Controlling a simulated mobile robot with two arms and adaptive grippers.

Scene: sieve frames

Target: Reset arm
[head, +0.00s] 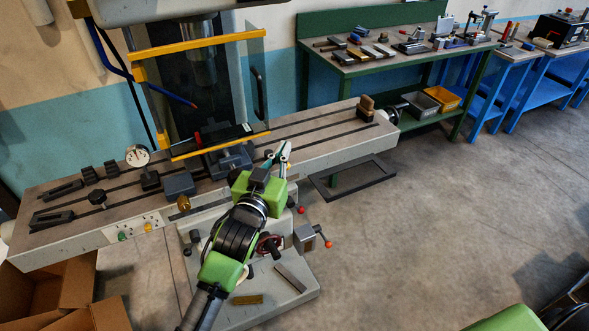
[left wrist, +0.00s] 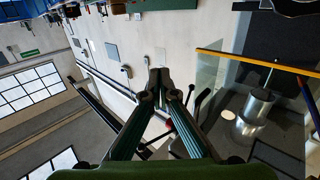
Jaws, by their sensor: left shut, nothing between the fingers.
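My left arm reaches up from the bottom of the head view, with green and black links. My left gripper (head: 284,152) is above the front edge of the milling machine table (head: 320,139), near the vise (head: 229,158). Its fingers are shut and hold nothing. In the left wrist view the fingers (left wrist: 158,84) meet at their tips, with the wall and windows behind. A green part at the bottom right corner of the head view may be my right arm; its gripper does not show.
A guard with yellow rails (head: 200,45) stands over the table. A dial gauge (head: 138,156) and clamps sit on its left half. A green workbench (head: 340,68) with tools stands behind. Cardboard boxes (head: 75,280) lie at the lower left. The floor at right (head: 440,210) is clear.

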